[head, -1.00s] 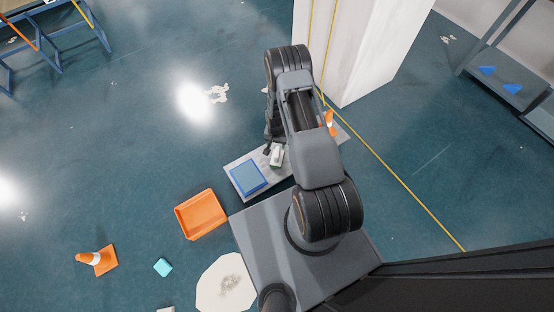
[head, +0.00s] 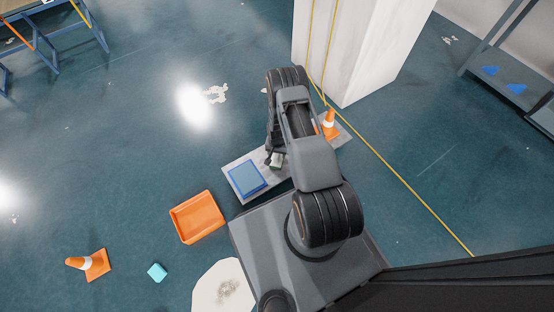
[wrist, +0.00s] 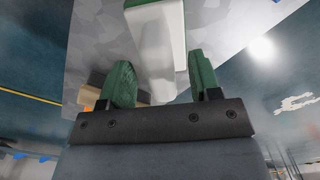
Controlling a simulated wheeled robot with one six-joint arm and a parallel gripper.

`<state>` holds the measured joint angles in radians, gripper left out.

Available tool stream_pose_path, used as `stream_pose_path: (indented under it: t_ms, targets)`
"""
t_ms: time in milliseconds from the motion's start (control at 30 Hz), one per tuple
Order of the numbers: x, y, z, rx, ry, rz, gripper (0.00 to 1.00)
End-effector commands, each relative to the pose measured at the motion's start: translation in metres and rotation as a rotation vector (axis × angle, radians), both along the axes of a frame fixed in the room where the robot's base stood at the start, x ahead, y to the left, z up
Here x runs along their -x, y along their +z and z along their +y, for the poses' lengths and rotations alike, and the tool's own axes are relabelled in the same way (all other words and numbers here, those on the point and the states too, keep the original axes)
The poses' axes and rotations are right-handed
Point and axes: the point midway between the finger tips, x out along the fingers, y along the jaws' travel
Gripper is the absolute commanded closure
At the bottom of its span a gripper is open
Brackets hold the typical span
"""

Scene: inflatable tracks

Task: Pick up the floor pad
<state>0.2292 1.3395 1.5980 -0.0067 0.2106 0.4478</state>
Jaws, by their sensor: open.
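A small white block with a green face (head: 278,161) rests on a grey board (head: 281,174), beside a flat blue square (head: 247,179). No label shows which of them is the floor pad. In the wrist view the white-and-green block (wrist: 160,45) reaches down between the green fingers of my gripper (wrist: 162,82). The fingers are open, with a gap beside the block on the left; contact on the right is unclear. In the head view my gripper (head: 271,159) is right at the block and partly hides it.
An orange cone (head: 330,124) stands on the board's far end by a white pillar (head: 355,50). An orange tray (head: 197,217), another cone (head: 88,264) and a small teal block (head: 157,272) are on the floor at left.

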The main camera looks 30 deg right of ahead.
Motion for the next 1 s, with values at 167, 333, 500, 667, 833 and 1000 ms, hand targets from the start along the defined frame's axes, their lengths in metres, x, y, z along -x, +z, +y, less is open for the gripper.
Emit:
stream_pose_path:
  t_ms: [167, 333, 500, 667, 833, 1000]
  targets:
    - [-0.0001, 0.0006, 0.0000, 0.000, 0.000, 0.000, 0.43]
    - [-0.0001, 0.0007, 0.0002, 0.000, 0.000, 0.000, 0.58]
    - [-0.0001, 0.0007, 0.0002, 0.000, 0.000, 0.000, 0.74]
    - [0.0000, 0.0007, 0.0002, 0.000, 0.000, 0.000, 0.89]
    - [0.0000, 0.0007, 0.0002, 0.000, 0.000, 0.000, 1.00]
    - [-0.0002, 0.0008, 0.0002, 0.000, 0.000, 0.000, 1.00]
